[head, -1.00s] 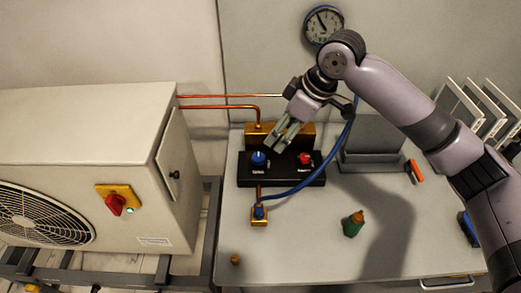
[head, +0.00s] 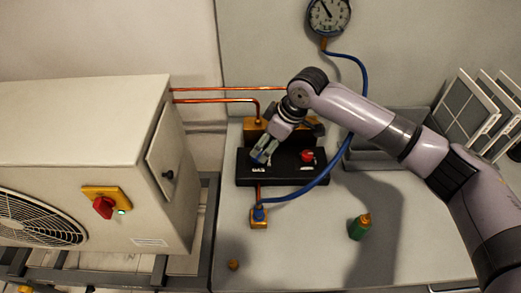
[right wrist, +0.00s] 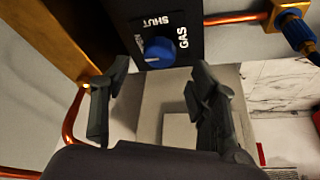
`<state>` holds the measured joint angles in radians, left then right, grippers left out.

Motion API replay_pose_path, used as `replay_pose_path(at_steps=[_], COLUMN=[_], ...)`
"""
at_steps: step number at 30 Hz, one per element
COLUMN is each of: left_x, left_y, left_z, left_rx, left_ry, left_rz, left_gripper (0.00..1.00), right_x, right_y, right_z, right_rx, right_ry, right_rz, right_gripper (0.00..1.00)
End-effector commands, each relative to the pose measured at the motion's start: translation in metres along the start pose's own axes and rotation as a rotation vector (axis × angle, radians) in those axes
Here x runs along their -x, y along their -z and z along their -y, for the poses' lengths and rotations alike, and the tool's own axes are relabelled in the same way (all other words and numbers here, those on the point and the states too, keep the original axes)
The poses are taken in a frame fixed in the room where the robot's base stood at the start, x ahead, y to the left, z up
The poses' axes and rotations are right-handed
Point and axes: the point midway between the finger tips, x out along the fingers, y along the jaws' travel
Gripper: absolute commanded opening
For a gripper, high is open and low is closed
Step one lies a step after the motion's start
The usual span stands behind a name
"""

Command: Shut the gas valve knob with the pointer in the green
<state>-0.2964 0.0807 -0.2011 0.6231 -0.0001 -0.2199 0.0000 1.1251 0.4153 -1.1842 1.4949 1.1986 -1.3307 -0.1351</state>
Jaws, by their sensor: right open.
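The gas valve knob (right wrist: 158,52) is blue with a white mark and sits on a black panel lettered GAS and SHUT in the right wrist view. In the head view my right gripper (head: 265,153) hides most of it. The gripper is open; in the right wrist view its fingers (right wrist: 162,78) stand apart with the knob beyond and between their tips. I cannot tell any contact. The round gauge (head: 328,14) hangs on the wall, cut by the top edge; its dark pointer leans up-left, and I cannot make out a green zone. My left gripper is out of view.
A red knob (head: 307,156) is on the same black block (head: 290,178). A blue hose (head: 322,178) runs from the brass fitting (head: 259,217) to the gauge. The grey outdoor unit (head: 80,120) is at left.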

Motion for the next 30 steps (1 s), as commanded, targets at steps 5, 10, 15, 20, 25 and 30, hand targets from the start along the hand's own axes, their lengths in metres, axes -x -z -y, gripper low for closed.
replay_pose_path(at_steps=[5,10,15,20,25,30], left_x=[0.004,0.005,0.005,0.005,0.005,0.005], left_y=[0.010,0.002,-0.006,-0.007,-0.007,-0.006], left_z=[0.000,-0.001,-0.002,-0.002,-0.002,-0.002], left_rx=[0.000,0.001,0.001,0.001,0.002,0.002], left_ry=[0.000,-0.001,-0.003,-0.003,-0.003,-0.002], left_rz=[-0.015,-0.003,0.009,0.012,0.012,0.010], left_gripper=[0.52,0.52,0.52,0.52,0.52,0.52], right_x=[-0.031,-0.047,-0.051,-0.051,-0.051,-0.051], right_y=[0.000,0.000,0.000,0.000,0.000,0.000], right_z=[0.000,0.000,0.000,0.000,0.000,0.000], right_rx=[-0.002,-0.001,0.000,0.000,-0.001,-0.001], right_ry=[0.002,0.001,-0.001,-0.001,0.000,0.000], right_rz=[0.002,0.002,0.000,0.000,0.000,0.000], right_gripper=[0.55,0.55,0.55,0.55,0.45,0.33])
